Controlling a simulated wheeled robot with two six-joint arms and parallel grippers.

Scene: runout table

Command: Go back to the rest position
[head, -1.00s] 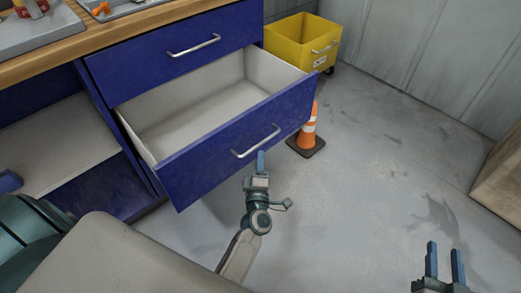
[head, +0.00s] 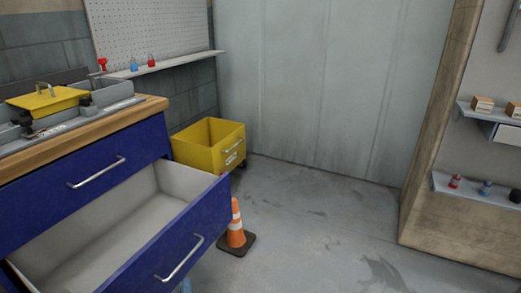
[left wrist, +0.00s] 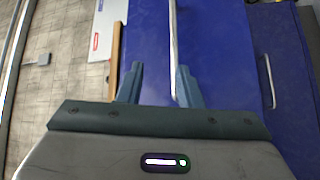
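My left gripper (left wrist: 157,72) is open in the left wrist view, with two blue fingers apart. A silver handle (left wrist: 173,45) on a blue drawer front (left wrist: 220,55) appears between the fingers, close to the right one; I cannot tell if they touch. In the head view only a small blue fingertip (head: 186,287) shows at the bottom edge, below the handle (head: 180,258) of the pulled-out blue drawer (head: 215,225). That drawer is open and its visible inside is empty. My right gripper is out of view.
An orange cone (head: 236,228) stands beside the open drawer. A yellow bin (head: 190,150) is behind it. A worktop (head: 150,106) holds a grey tray and a yellow box (head: 45,100). A wooden shelf unit (head: 425,170) stands at right. The floor between is clear.

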